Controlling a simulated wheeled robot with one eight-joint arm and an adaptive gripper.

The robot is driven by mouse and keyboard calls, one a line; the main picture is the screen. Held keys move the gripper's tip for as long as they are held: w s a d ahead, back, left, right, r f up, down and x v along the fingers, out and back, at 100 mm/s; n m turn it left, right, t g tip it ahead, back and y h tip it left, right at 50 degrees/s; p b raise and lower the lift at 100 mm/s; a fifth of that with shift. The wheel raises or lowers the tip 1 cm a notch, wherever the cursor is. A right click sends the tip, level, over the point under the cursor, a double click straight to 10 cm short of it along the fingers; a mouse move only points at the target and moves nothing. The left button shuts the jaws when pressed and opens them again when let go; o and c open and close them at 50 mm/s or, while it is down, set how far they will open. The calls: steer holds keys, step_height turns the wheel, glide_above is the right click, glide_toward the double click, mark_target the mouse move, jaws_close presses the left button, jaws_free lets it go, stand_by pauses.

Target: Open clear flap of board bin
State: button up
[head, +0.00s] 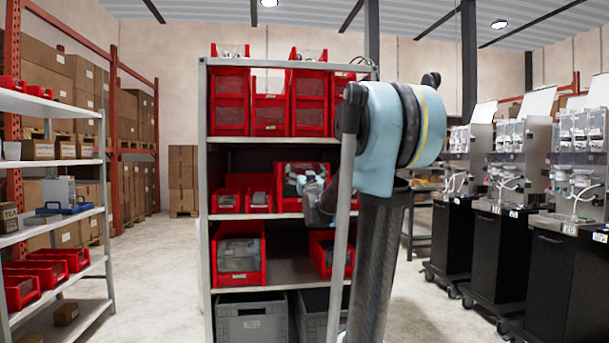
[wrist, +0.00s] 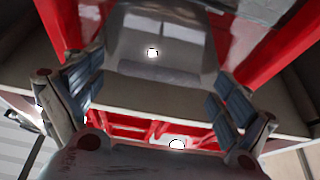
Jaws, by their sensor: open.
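A red bin (head: 302,168) stands on the middle shelf at the right, partly hidden by my arm. I take it for the board bin, but its contents are not clear. In the wrist view, red bin walls (wrist: 265,42) show at both upper sides, with a greyish, glossy panel (wrist: 160,45) between them that looks like the clear flap. Whether the flap is raised cannot be told. My gripper (wrist: 155,98) is open, its two padded fingers spread on either side of this panel. Contact is not clear. In the head view my gripper is at the bin's front, mostly hidden by my arm.
A grey shelf rack (head: 205,170) holds the bins. Another red bin with a clear front (head: 239,255) is on the lower shelf, and grey crates (head: 250,318) are below. Dispenser machines (head: 500,190) stand at the right. Floor is free left of the rack.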

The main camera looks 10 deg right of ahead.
steer(key=shift+w+r, duration=0.1)
steer(key=shift+w, duration=0.15)
steer(key=c, duration=1.5)
steer(key=shift+c, duration=0.2)
steer(key=shift+s, duration=0.1)
